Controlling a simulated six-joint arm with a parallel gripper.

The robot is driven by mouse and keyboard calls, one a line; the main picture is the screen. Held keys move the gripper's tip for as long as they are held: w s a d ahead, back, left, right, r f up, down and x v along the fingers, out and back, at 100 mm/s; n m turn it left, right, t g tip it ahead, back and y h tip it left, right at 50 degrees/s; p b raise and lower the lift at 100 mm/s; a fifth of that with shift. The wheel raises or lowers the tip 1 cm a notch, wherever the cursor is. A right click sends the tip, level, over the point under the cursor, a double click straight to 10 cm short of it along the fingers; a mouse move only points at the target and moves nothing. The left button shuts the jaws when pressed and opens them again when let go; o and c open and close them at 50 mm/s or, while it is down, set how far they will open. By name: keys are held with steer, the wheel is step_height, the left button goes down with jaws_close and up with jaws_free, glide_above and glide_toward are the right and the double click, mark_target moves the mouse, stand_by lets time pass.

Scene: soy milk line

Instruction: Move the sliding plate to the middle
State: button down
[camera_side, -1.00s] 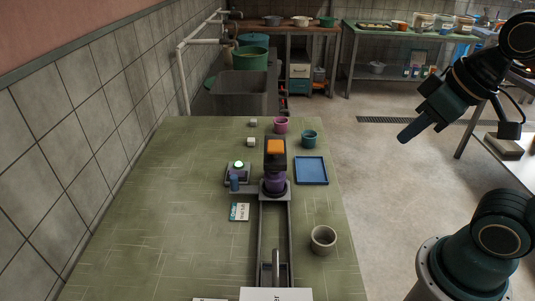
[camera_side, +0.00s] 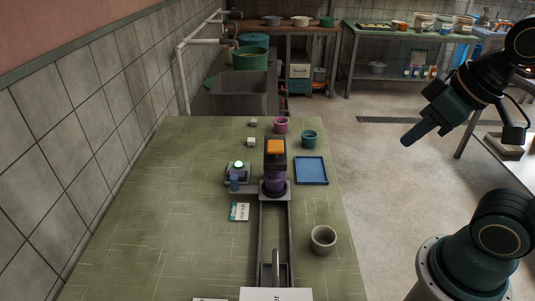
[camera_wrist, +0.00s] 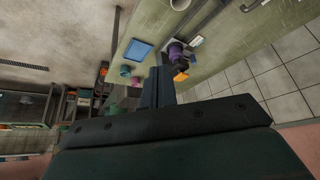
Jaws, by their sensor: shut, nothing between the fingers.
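The sliding plate (camera_side: 286,194) is a grey plate at the far end of a grey two-bar rail (camera_side: 262,235) on the green table. A dark purple machine body with an orange top (camera_side: 275,147) stands at the plate; their exact contact is unclear. In the wrist view the purple body (camera_wrist: 176,50) shows just beyond my fingers. My gripper (camera_side: 407,140) is shut and empty, in the air to the right of the table, well apart from the plate. Its dark fingers also show in the wrist view (camera_wrist: 158,84).
A blue tray (camera_side: 311,171), a teal cup (camera_side: 309,139), a pink cup (camera_side: 281,125) and a beige cup (camera_side: 323,239) stand right of or beyond the rail. A grey upright piece (camera_side: 276,266) is at the near rail end. The left table is clear.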

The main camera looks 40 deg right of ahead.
steer(key=c, duration=1.5)
jaws_free()
steer(key=shift+w, duration=0.1)
steer(key=shift+o, duration=1.2)
steer(key=shift+w+r, duration=0.2)
steer(key=w+a+r+m+g, duration=0.1)
steer(key=w+a+m, duration=0.1)
steer(key=w, duration=0.8)
steer(key=w+a+r+m+g, duration=0.1)
steer(key=w+a+m+g, duration=0.1)
steer(key=w, duration=0.8)
steer(key=w+a+f+m+g, duration=0.1)
steer(key=w+a+f, duration=0.3)
steer(key=w+f, duration=0.3)
steer(key=w+a+f+m+g, duration=0.1)
steer(key=w+a+f+m, duration=0.1)
steer(key=w+f, duration=0.6)
steer(key=shift+w+a+f+g, duration=0.3)
steer(key=shift+w+a, duration=0.4)
steer(key=shift+a, duration=0.2)
